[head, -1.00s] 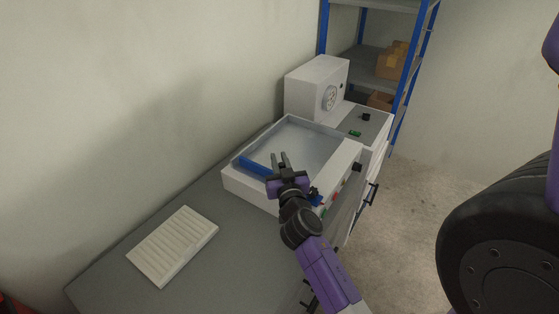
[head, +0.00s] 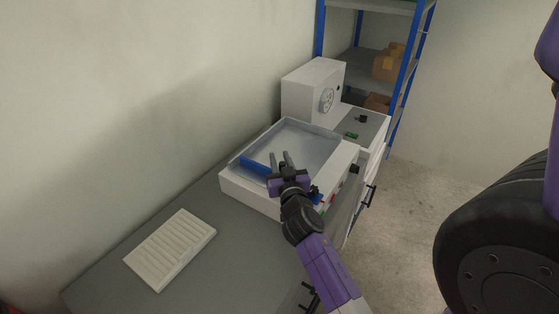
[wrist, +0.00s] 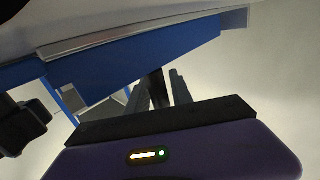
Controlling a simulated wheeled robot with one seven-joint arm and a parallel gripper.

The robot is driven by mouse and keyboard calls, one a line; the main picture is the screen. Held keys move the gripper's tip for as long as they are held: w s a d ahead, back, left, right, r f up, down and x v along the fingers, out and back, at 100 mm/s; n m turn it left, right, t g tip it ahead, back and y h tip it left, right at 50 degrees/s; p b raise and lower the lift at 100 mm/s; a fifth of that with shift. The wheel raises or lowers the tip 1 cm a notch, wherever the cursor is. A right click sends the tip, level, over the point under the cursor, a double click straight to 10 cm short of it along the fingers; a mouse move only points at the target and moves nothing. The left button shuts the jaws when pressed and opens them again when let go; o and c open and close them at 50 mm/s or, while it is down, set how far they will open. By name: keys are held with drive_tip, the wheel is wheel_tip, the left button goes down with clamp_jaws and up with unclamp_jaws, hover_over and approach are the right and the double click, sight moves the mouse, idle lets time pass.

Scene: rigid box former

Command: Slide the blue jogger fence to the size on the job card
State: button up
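The blue jogger fence (head: 257,165) lies across the near left part of the white machine's shallow tray (head: 318,133). My gripper (head: 280,160) is over the tray's near side, at the fence's right end, with its two dark fingers apart and pointing away. In the wrist view a blue bar, apparently the fence (wrist: 140,65), spans above the gripper's fingers (wrist: 163,92). I see nothing between the fingers, and I cannot tell whether they touch the fence. My gripper hides the fence's right end in the head view. No job card can be made out.
The machine's front has small coloured buttons (head: 333,197) and a dark knob (head: 354,169). A white slatted tray (head: 170,248) lies on the grey bench (head: 215,277). A white box unit with a dial (head: 312,90) stands behind. A blue-framed shelf (head: 400,85) holds cardboard boxes.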

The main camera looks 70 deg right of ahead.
drive_tip(key=shift+o, duration=0.7)
drive_tip(key=shift+s+a+f, duration=0.1)
drive_tip(key=shift+a, duration=0.1)
drive_tip(key=b+v, duration=0.2)
drive_tip(key=v, duration=0.4)
drive_tip(key=shift+d+f+b, duration=0.1)
drive_tip(key=shift+b, duration=0.3)
drive_tip(key=shift+v, duration=0.8)
